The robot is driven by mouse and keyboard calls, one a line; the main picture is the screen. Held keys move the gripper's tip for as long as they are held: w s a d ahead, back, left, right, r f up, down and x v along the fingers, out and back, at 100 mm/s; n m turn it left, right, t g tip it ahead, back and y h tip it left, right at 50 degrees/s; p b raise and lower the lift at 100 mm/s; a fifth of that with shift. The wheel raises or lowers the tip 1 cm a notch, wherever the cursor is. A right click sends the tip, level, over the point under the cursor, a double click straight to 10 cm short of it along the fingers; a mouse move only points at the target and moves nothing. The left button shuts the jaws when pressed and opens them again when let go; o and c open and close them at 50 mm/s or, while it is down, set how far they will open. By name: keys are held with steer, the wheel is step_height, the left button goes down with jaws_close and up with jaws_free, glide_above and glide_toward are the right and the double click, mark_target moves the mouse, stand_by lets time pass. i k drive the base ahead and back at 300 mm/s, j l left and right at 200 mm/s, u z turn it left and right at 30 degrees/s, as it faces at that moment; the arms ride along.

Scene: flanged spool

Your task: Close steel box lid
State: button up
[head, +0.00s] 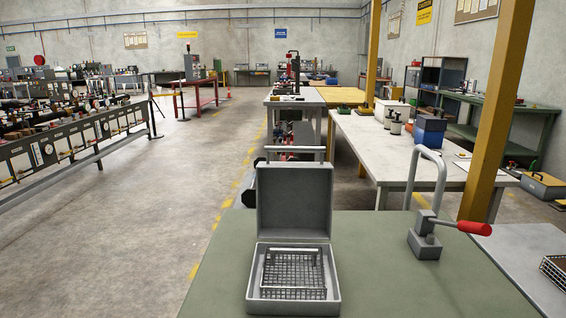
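The steel box (293,307) stands on the green-topped table in the lower middle of the head view. Its lid (294,203) is open and stands about upright at the back of the box. A wire mesh basket (294,274) lies inside the box. My gripper is not in view.
The green table top (400,280) is mostly bare around the box. A grey clamp with a red handle (428,240) stands to the right. A wire basket (555,272) shows at the right edge. A yellow post (495,115) rises behind the clamp.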

mark_target(295, 200)
steer(key=i+j, duration=0.3)
steer(key=j, duration=0.15)
steer(key=i+j, duration=0.65)
steer(key=j, duration=0.2)
steer(key=l+z, duration=0.05)
